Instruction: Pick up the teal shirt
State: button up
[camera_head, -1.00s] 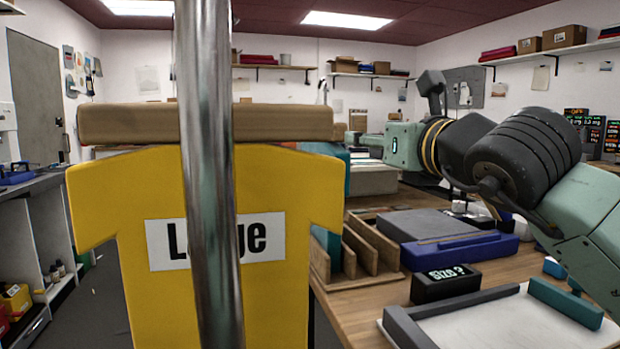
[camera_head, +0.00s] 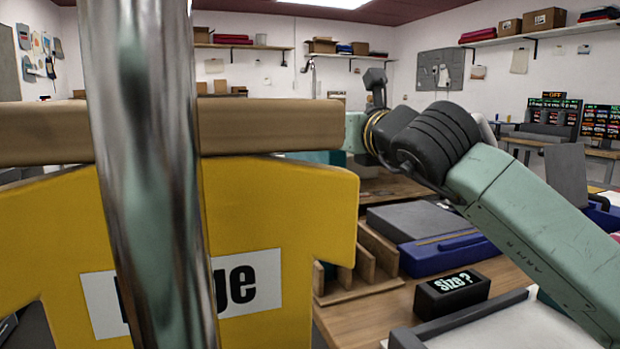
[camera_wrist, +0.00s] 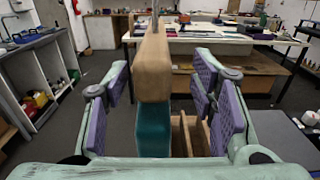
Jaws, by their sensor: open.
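The teal shirt (camera_wrist: 153,130) shows in the wrist view as a teal block directly below the end of a wooden bar (camera_wrist: 153,65). In the head view only a sliver of teal (camera_head: 322,157) shows behind the yellow shirt. My gripper (camera_wrist: 160,78) is open, with purple pads on both sides of the bar and teal shirt. I see gaps on both sides and no clear contact. In the head view my gripper is hidden behind the bar and yellow shirt.
A yellow shirt (camera_head: 300,215) with a partly covered label hangs below the bar, behind a metal pole (camera_head: 150,180). A wooden divider rack (camera_head: 370,262), a blue case (camera_head: 440,252) and a black "Size ?" block (camera_head: 452,294) stand on the bench to the right.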

jog(key=x, duration=0.2)
jog(key=p+x, duration=0.1)
jog(key=x, duration=0.1)
jog(key=shift+s+a+p, duration=0.15)
jog(key=shift+a+p, duration=0.15)
jog(key=shift+a, duration=0.05)
jog(key=shift+w+a+f, duration=0.1)
jog(key=shift+w, duration=0.2)
jog(key=shift+c, duration=0.2)
grip_shut()
